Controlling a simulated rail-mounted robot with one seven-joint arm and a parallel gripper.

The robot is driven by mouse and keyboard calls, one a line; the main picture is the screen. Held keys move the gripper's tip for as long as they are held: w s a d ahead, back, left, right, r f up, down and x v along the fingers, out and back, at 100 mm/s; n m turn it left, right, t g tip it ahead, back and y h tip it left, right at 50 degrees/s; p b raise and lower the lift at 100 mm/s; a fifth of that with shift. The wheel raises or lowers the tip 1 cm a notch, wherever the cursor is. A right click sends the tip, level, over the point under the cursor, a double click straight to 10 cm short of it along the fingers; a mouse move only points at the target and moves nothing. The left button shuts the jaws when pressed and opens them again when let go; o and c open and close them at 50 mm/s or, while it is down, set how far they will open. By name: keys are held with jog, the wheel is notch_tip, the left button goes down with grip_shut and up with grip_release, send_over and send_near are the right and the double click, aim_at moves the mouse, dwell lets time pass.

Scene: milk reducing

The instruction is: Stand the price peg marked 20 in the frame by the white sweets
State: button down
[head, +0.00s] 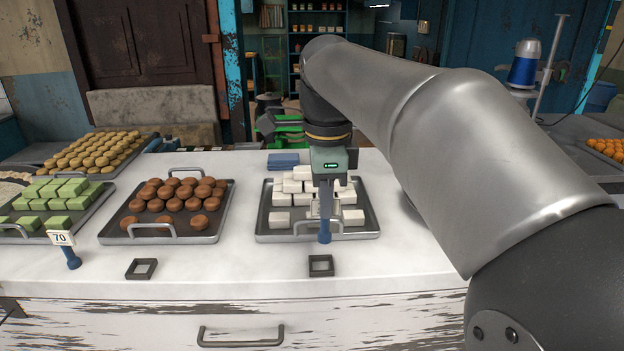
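My gripper (326,192) points down in front of the tray of white sweets (292,186). It appears shut on a blue price peg (324,232), which hangs upright below it. The peg's pale card is mostly hidden by the fingers, so I cannot read its number. A small dark square frame (321,258) lies on the counter in front of that tray and looks empty. The peg's lower end shows just above and behind the frame in the picture, apart from it.
Another empty dark frame (141,259) lies before the tray of brown sweets (170,239). Green sweets (55,203) and yellow ones (95,154) are further left. The white counter (235,270) is clear between the frames.

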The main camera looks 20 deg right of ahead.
aim_at(322, 234)
jog(key=shift+a+f+b, duration=0.25)
jog(key=shift+f+b, duration=0.2)
jog(key=shift+f, duration=0.05)
jog(key=shift+f+b, duration=2.3)
jog(key=shift+f, duration=0.45)
jog(key=shift+f, duration=0.1)
jog(key=c, duration=1.5)
grip_release()
jog(key=shift+c, duration=0.2)
